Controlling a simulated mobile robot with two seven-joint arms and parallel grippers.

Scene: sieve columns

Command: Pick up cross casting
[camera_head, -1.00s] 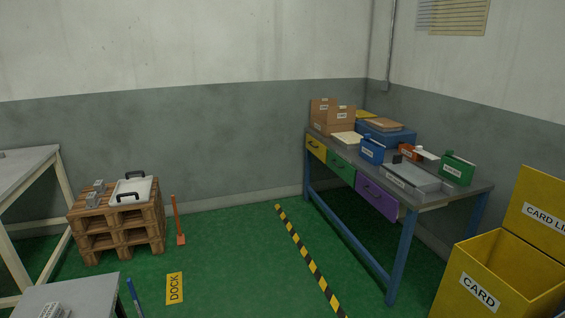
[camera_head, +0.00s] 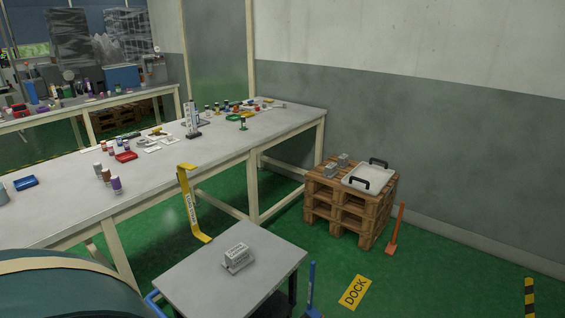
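No piece is clearly recognisable as the cross casting at this distance. A grey blocky metal piece (camera_head: 237,257) with a ridged or slotted top sits on the small grey-topped cart (camera_head: 190,290) in the lower middle. Small grey metal pieces (camera_head: 337,163) lie on the wooden pallet stack (camera_head: 347,212), to the left of a white tray with black handles (camera_head: 369,178). Their exact shapes are too small to tell. Neither of my grippers is in view.
A long grey workbench (camera_head: 160,165) with bottles and small trays stands behind the cart. A yellow bent stand (camera_head: 190,205) is between them. A large teal rounded object (camera_head: 70,290) fills the lower left. Green floor is open around the yellow DOCK sign (camera_head: 355,291).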

